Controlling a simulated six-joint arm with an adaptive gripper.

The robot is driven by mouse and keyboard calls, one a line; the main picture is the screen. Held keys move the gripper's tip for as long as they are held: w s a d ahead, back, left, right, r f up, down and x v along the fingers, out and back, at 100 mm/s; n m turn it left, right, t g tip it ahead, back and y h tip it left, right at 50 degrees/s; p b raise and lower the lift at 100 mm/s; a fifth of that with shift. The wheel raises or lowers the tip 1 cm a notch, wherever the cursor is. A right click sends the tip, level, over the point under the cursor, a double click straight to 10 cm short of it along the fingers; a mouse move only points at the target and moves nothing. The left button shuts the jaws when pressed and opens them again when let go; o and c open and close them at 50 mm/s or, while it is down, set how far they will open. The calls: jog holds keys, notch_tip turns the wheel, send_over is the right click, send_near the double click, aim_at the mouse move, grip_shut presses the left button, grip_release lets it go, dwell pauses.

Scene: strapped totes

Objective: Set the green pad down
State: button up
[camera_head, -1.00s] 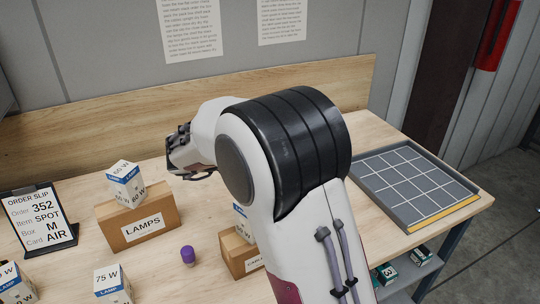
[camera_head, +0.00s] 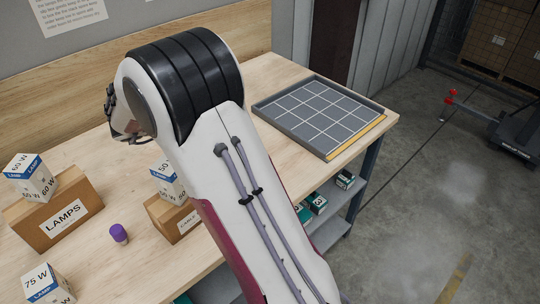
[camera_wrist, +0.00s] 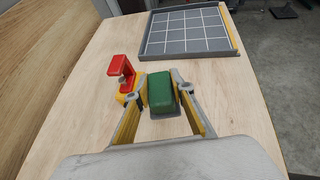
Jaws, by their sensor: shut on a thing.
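The green pad (camera_wrist: 161,92) is a rounded block in the wrist view. My gripper (camera_wrist: 161,84) is shut on it, with one finger at each side. A dark patch shows just below the pad; I cannot tell whether the pad touches the table. In the head view, the pad and fingertips are hidden behind my arm, and only part of my wrist shows at the left.
A red and yellow object (camera_wrist: 121,75) stands close left of the pad. Beyond is a grey gridded tray (camera_wrist: 150,48), bare, also in the head view (camera_head: 266,111). A lamps box (camera_head: 22,228), a carton (camera_head: 186,226) and a purple-capped item (camera_head: 118,232) stand on the table.

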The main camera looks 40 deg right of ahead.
jog(key=s+d+f+m+g, duration=0.4)
jog(key=s+d+m+g, duration=0.2)
jog(key=d, duration=0.6)
jog(key=shift+s+d+m+g+y, duration=0.3)
jog(key=shift+s+d+g, duration=0.15)
jog(key=shift+s, duration=0.65)
jog(key=shift+f, duration=0.1)
send_over(272, 156)
jog(key=shift+f, duration=3.05)
jog(key=shift+f, duration=0.1)
jog(key=shift+f, duration=1.8)
jog(key=shift+f, duration=0.15)
